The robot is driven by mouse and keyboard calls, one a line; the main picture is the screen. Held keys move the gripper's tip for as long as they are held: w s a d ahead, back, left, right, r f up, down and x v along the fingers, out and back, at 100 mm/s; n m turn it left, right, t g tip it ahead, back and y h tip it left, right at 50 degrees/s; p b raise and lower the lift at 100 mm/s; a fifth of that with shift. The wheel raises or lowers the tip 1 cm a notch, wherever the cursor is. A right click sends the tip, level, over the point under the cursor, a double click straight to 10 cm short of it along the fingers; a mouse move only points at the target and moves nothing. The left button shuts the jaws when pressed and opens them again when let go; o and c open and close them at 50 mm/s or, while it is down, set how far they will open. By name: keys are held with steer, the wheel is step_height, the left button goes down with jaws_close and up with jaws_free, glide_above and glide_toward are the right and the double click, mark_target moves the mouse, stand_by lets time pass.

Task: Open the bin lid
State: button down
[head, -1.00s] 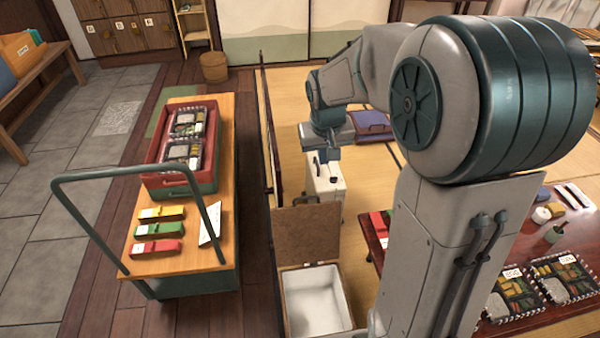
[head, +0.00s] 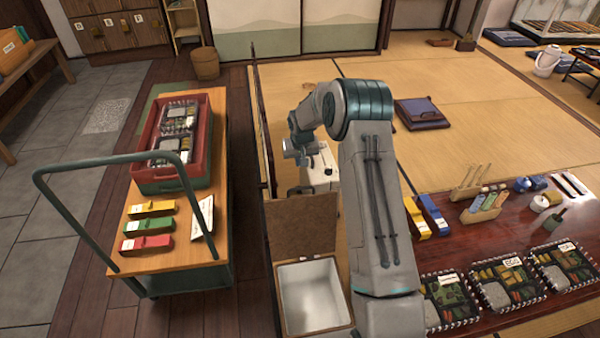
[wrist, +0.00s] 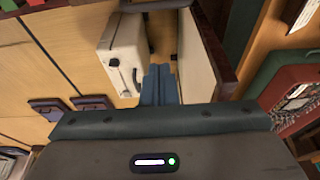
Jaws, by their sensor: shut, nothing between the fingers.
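The bin (head: 312,300) is a white-lined box standing at the lower middle of the head view. Its brown lid (head: 300,228) stands up at the back edge, and the empty white inside shows.
A cart (head: 150,262) with a red crate (head: 151,180) and several coloured boxes stands to the left. A dark partition (head: 262,135) runs beside the bin. A low table (head: 480,240) with several bento boxes is to the right. Open tatami (head: 480,110) lies behind it.

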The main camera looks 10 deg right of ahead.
steer(key=x, duration=1)
steer(key=shift+s+r, duration=0.3)
steer(key=shift+s, duration=0.8)
steer(key=shift+s+r, duration=0.25)
steer(key=shift+s, duration=0.85)
